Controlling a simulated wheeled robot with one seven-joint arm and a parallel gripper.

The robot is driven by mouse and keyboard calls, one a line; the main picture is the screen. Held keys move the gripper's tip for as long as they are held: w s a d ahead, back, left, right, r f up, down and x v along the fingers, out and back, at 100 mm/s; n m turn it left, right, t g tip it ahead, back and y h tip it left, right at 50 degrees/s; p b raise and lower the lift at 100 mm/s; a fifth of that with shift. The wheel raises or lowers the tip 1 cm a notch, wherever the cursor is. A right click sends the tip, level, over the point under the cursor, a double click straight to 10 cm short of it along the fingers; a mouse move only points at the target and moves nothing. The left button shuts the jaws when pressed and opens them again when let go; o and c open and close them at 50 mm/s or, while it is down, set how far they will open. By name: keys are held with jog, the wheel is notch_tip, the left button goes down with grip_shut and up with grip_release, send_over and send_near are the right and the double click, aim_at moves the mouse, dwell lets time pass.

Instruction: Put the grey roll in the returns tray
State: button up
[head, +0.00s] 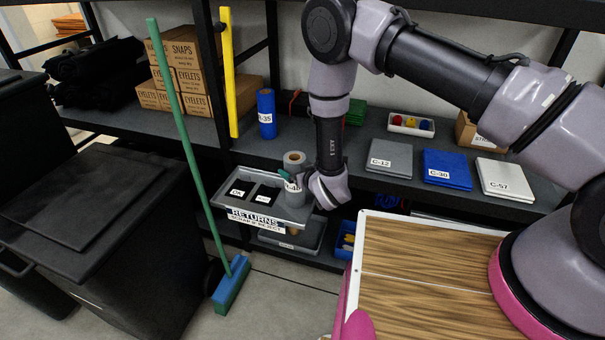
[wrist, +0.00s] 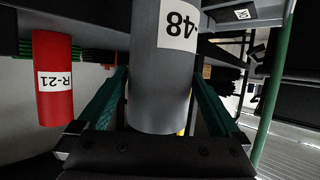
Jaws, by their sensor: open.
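The grey roll (head: 295,192) stands upright at the right end of the grey returns tray (head: 226,203), which has a RETURNS label on its front. The roll looks to be inside the tray; whether its base rests on the floor is hidden. My gripper (head: 290,179) is at the roll, reaching in from the right. In the wrist view the grey roll (wrist: 160,85), labelled 48 and seen upside down, lies between the two green fingers of my gripper (wrist: 158,80). The fingers are open, one on each side of it.
Black cards (head: 252,193) lie in the tray's left part. A blue roll (head: 266,113) stands on the shelf behind. A red roll (wrist: 53,85) shows in the wrist view. A green broom (head: 190,150) leans left of the tray. A lower tray (head: 290,243) sits below.

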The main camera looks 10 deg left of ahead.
jog(key=v, duration=1.1)
jog(key=shift+s, duration=0.2)
jog(key=shift+d+r, duration=0.1)
jog(key=shift+r, duration=0.05)
jog(key=w+d+r+m+t+h, duration=0.1)
jog(key=w+d+r+m+h, duration=0.3)
jog(key=w+r, duration=0.9)
jog(key=w+d+r+m+g+h, duration=0.1)
jog(key=d+r+m, duration=0.1)
jog(key=d+r, duration=0.5)
jog(key=w+d+r+m, duration=0.2)
jog(key=d+r, duration=0.3)
jog(key=r, duration=0.4)
jog(key=s+d+r+m+g+h, duration=0.1)
jog(key=s+d+r, duration=0.4)
jog(key=d+r, duration=0.2)
jog(key=s+d+r+m+g, duration=0.1)
jog(key=s+d+r, duration=0.4)
jog(key=d+r, duration=0.3)
jog(key=s+d+r+m, duration=0.1)
jog(key=s+d+r, duration=0.1)
jog(key=s, duration=0.6)
jog(key=s+d+r+m+g+h, duration=0.1)
jog(key=s+d+r, duration=0.2)
jog(key=s+d, duration=0.2)
jog(key=s, duration=0.3)
